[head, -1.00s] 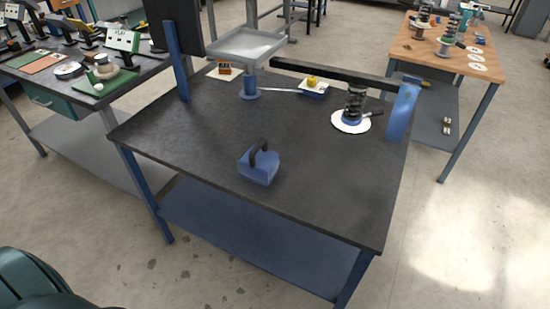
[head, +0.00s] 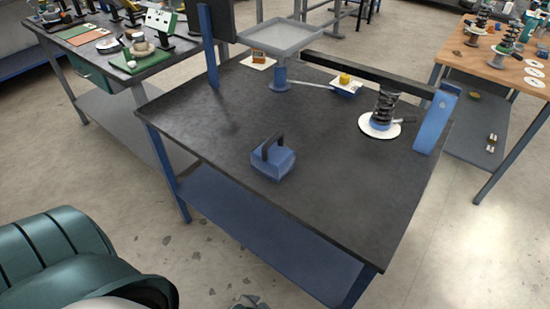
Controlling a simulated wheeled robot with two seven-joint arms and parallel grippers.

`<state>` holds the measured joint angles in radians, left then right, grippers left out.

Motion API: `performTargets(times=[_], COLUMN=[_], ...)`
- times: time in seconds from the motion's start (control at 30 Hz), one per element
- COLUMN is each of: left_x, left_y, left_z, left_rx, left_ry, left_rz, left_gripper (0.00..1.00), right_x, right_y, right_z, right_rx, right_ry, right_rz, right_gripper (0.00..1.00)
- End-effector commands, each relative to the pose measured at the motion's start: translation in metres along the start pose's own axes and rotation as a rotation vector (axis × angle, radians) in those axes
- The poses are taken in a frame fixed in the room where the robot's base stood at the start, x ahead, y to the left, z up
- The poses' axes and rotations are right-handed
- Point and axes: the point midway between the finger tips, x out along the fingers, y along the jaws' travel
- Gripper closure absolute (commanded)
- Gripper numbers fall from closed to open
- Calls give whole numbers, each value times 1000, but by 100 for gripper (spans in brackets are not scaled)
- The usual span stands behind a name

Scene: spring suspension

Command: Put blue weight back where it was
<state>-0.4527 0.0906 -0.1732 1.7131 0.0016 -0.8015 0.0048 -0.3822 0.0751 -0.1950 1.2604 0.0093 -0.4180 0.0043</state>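The blue weight (head: 273,163) is a blue block with a dark arched handle. It stands upright on the dark tabletop (head: 330,215), near the front edge, with nothing touching it. The teal part at the lower left belongs to my own arm. A small grey part (head: 250,302) shows at the bottom edge, perhaps the tip of my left gripper; its fingers cannot be made out. My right gripper is out of view.
A grey tray on a post (head: 280,40) stands at the back. Near it are an orange-brown block (head: 259,56) and a yellow block (head: 345,79) on white plates. A dark spring (head: 385,104) stands on a white disc, below a black beam (head: 370,72). The tabletop around the weight is clear.

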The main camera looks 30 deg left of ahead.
Motion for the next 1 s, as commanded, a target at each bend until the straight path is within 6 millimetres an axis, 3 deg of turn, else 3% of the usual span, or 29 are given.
performTargets(times=[0.37,0.57,0.77,1.0], left_x=[-99,-146,-189,-229], left_y=[-17,-46,-113,-191], left_z=[-33,-42,-66,-120], left_rx=[13,106,402,895], left_ry=[-62,-66,-19,35], left_rz=[-32,-107,-318,-640], left_gripper=[0,0,0,0], right_x=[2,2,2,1], right_y=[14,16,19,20], right_z=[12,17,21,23], right_rx=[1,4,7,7], right_ry=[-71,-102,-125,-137], right_rz=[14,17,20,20], right_gripper=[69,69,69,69])
